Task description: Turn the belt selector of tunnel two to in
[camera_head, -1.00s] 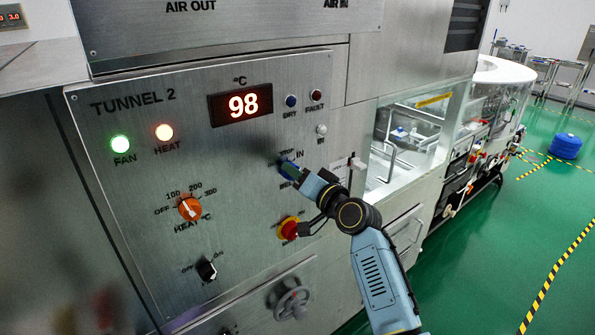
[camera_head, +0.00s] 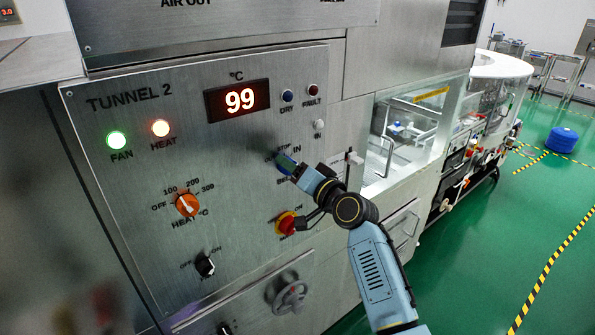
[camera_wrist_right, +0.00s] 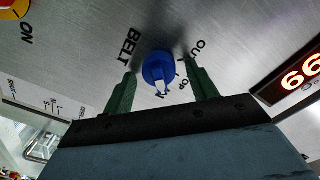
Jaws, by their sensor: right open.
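The blue belt selector knob (camera_wrist_right: 158,68) is on the steel panel with BELT, OUT, STOP and IN lettering around it in the right wrist view. My right gripper (camera_wrist_right: 158,82) is open, with its two green fingers on either side of the knob; gaps show between fingers and knob. Which label the knob points at is not clear. In the head view my right gripper (camera_head: 285,163) is at the panel below the IN label and largely hides the selector. My left gripper is not in view.
A handwheel (camera_head: 290,297) is lower down. Green floor lies right.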

